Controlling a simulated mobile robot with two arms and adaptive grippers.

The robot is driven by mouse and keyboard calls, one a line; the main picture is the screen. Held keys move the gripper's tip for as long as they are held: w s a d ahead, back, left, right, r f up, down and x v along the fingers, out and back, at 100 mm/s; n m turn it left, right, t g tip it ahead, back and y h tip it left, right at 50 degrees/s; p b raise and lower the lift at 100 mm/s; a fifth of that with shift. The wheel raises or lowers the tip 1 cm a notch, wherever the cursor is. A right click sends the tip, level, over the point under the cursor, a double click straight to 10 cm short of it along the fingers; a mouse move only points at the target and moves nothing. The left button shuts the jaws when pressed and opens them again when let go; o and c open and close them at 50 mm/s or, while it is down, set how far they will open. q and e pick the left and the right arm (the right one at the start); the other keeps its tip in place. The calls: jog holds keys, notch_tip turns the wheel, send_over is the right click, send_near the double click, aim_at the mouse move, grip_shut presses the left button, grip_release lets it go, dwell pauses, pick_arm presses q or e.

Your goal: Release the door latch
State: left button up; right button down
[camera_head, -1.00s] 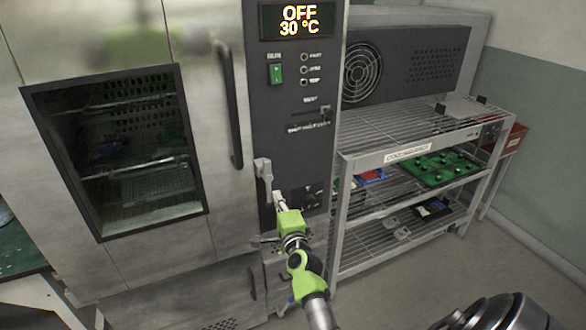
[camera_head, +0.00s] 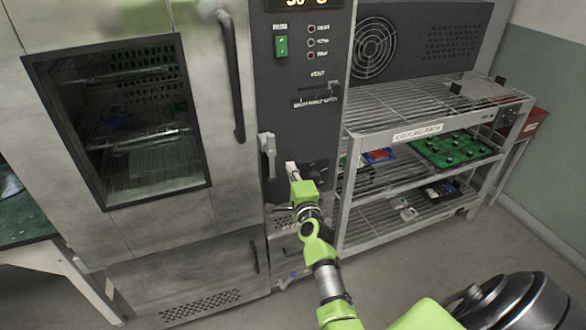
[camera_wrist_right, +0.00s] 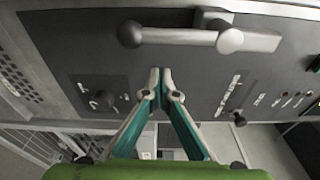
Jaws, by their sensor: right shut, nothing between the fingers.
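The door latch (camera_head: 268,153) is a light grey lever on the dark control panel, just right of the oven door (camera_head: 80,235). In the wrist view the latch (camera_wrist_right: 185,37) lies across the top of the picture, beyond the fingertips. My right gripper (camera_head: 291,168) is to the right of the latch and a little lower in the head view, apart from it. In the wrist view the right gripper (camera_wrist_right: 160,75) has its fingertips together with nothing between them. My left gripper is not in view.
The door has a dark window and a long vertical handle (camera_head: 231,75). A wire cooling rack (camera_head: 415,132) with boards and a green tray (camera_head: 450,150) stands to the right. A green switch (camera_head: 281,46) is higher on the panel. Floor is clear in front of the rack.

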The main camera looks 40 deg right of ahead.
pick_arm(q)
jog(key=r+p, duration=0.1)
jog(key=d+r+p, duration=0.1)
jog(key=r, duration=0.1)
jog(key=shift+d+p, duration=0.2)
jog(key=shift+p, duration=0.1)
pick_arm(e)
jog(key=v, duration=1)
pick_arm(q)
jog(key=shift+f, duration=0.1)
